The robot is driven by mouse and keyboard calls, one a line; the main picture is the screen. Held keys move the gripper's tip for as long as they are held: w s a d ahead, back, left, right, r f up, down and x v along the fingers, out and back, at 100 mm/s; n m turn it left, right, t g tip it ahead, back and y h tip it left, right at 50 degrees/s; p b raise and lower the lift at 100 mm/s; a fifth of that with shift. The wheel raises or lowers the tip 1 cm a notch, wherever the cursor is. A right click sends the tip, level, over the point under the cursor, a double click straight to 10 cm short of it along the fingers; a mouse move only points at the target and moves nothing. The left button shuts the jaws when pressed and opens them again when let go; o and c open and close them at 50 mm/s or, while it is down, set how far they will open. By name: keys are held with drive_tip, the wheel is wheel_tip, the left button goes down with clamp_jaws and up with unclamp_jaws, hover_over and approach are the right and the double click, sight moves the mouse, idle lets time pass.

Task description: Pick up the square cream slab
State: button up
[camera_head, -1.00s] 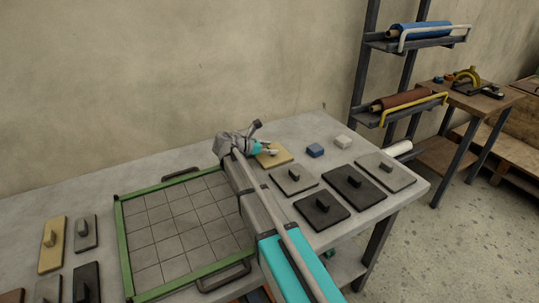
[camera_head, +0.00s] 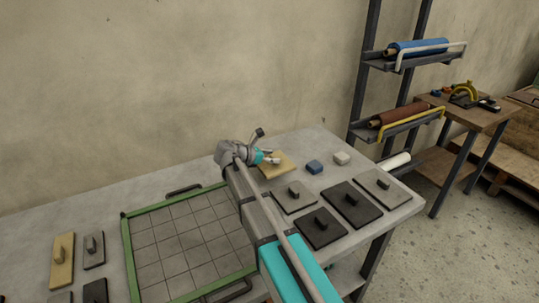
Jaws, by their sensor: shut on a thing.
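The square cream slab (camera_head: 284,166) is at the back of the table, right of my wrist. It looks flat and yellowish-cream; its left part is hidden behind my gripper. My gripper (camera_head: 272,159) is over the slab's near-left part and is shut on it, seemingly by a knob that my fingers hide. I cannot tell whether the slab rests on the table or is slightly above it.
Grey and black knobbed slabs (camera_head: 351,197) lie on the right of the table (camera_head: 395,222). A blue block (camera_head: 314,167) and a white block (camera_head: 342,158) are near the cream slab. A green-framed grid tray (camera_head: 127,250) lies left. More knobbed slabs (camera_head: 62,270) are far left.

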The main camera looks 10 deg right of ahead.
sight(274, 168)
drive_tip(key=s+r+p, duration=0.1)
drive_tip(key=r, duration=0.1)
drive_tip(key=s+r+p, duration=0.2)
drive_tip(key=shift+d, duration=0.1)
drive_tip(key=s+r+p, duration=0.3)
drive_tip(key=s, duration=0.5)
drive_tip(key=shift+s+r, duration=0.15)
drive_tip(key=shift+s, duration=0.2)
drive_tip(key=shift+d, duration=0.1)
